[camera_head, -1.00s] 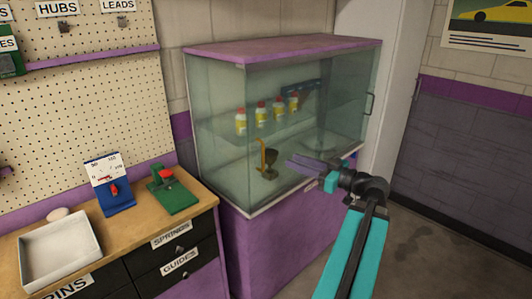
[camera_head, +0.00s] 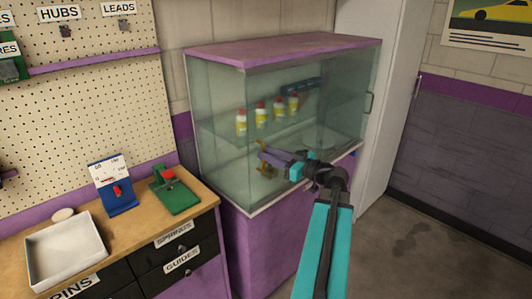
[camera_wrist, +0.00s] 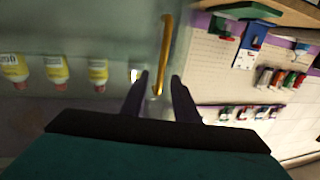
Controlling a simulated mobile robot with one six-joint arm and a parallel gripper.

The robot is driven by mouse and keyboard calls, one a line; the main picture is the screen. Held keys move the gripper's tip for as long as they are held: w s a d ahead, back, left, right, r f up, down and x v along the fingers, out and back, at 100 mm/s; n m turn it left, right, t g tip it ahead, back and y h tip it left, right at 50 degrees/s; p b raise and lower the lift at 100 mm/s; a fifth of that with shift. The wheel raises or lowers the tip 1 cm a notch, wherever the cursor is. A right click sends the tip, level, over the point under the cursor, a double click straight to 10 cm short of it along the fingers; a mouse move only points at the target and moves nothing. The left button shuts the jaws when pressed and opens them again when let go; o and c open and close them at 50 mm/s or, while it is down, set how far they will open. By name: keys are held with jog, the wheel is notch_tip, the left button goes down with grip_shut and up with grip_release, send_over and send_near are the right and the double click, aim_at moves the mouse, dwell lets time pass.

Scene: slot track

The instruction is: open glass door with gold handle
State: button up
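The glass cabinet (camera_head: 222,110) has a purple top and a purple base, and its front glass door is closed. The gold handle (camera_wrist: 166,45) is a vertical bar on the glass in the wrist view, its end lying between my fingertips. In the head view my gripper partly hides the handle (camera_head: 266,172). My gripper (camera_head: 264,155) is in front of the glass, level with the handle. In the wrist view my gripper (camera_wrist: 159,77) is open, with a finger on either side of the bar. I cannot tell whether a finger touches it.
Several yellow-and-white bottles (camera_head: 261,115) stand inside the cabinet. A wooden bench (camera_head: 140,238) with a white tray (camera_head: 63,281) and a green device (camera_head: 175,197) stands to the left. The floor at right is clear.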

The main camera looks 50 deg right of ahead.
jog(key=shift+w, duration=0.4)
